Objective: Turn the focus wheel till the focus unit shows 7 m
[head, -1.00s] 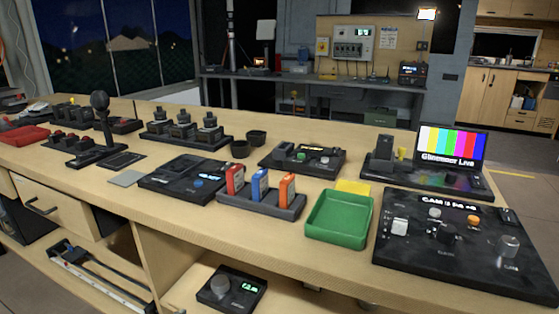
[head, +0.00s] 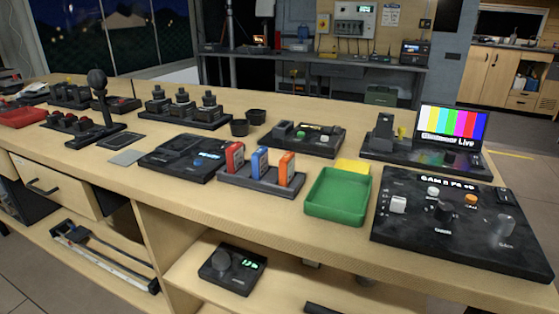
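A small black unit (head: 232,270) with a round dark grey wheel (head: 221,257) on its left and a lit green display (head: 249,264) on its right sits on the lower shelf under the counter. It looks like the focus unit. Its display is small and blurred; it seems to read 12 m or 1.2 m, and I cannot tell which. Nothing touches the wheel. Neither of my grippers is in view.
The wooden counter (head: 205,203) overhangs the lower shelf (head: 190,292). On it stand a green tray (head: 337,216), a card holder (head: 262,181), a camera control panel (head: 455,225) and a colour-bar monitor (head: 453,129). A dark object (head: 330,308) shows at the bottom edge.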

